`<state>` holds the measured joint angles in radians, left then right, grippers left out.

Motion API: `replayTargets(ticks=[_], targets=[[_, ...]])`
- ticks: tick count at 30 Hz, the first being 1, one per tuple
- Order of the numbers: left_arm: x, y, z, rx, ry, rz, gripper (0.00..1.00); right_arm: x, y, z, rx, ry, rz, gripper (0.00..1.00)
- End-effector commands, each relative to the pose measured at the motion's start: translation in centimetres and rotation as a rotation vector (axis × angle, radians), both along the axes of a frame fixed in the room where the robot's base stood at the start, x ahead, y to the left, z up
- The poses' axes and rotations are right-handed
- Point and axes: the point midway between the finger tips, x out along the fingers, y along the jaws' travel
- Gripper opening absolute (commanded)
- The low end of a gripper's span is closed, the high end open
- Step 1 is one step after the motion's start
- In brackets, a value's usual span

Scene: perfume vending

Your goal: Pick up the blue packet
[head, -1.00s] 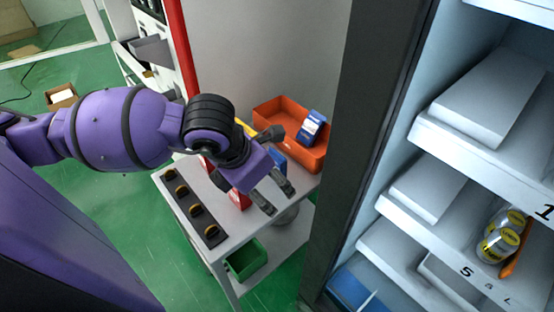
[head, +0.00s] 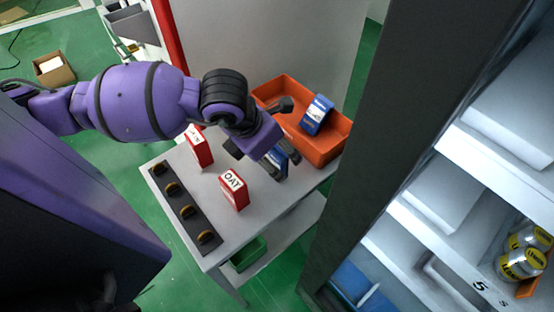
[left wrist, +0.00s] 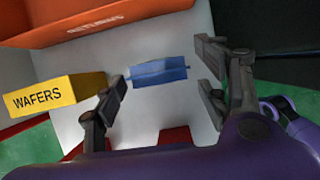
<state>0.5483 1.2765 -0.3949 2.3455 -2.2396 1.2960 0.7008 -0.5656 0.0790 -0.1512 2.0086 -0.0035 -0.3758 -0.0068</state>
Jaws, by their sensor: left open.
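A blue packet (head: 279,156) stands on the white table, partly hidden by my left gripper (head: 284,167). The left wrist view shows that packet (left wrist: 159,71) from above as a narrow blue block. My left gripper (left wrist: 164,87) is open there, with one finger to each side of the packet and gaps between them. I cannot tell how far above the packet the fingertips are. A second blue packet (head: 317,114) leans inside the orange bin (head: 325,152). My right gripper is not in view.
Red boxes (head: 233,189) and a black strip with several round items (head: 184,208) occupy the white table (head: 221,232). A yellow wafers box (left wrist: 42,96) lies beside the left finger in the wrist view. A dark cabinet edge (head: 365,140) rises to the right.

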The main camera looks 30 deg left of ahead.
Motion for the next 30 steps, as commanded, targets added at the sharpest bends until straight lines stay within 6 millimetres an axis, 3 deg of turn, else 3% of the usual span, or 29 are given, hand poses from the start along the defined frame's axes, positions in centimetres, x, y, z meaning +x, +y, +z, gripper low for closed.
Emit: replayTargets(ticks=[6,15,27,30], targets=[[0.9,-0.5,-2.8,-0.002,0.0,-0.001,0.67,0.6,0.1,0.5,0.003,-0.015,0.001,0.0],[1.1,-0.5,-3.3,-0.001,-0.001,-0.001,0.67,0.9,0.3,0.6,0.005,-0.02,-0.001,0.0],[1.1,-0.5,-3.2,-0.001,-0.001,-0.001,0.15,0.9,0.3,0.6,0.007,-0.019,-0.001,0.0],[1.1,-0.5,-3.2,-0.001,-0.001,-0.001,0.13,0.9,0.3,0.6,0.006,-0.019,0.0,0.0]])
